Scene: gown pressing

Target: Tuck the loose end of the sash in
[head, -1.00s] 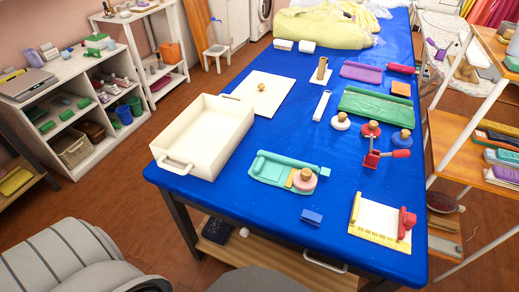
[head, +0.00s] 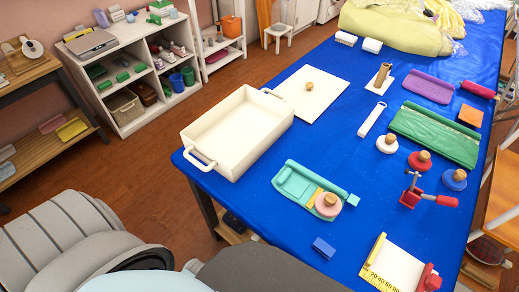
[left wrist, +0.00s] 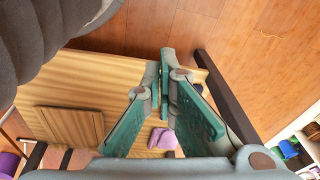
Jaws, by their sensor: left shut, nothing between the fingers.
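A folded teal cloth strip (head: 300,183) lies at the front of the blue table, with a yellow band across it and a pink wooden-knobbed weight (head: 328,205) on its right end. A folded green cloth (head: 436,134) lies further right. I cannot tell for sure which cloth is the sash, and no loose end stands out. My left gripper (left wrist: 166,75) is shut and empty in the left wrist view, over a wooden surface and floor, apart from the cloths. It does not show in the head view. My right gripper is in neither view.
A cream tray (head: 192,157) stands at the table's left edge, beside a white knobbed board (head: 322,92). Several knobbed weights, a red clamp (head: 412,192), a small blue block (head: 323,247) and a ruled board (head: 375,275) stand right and front. Blue table (head: 262,213) shows bare between them.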

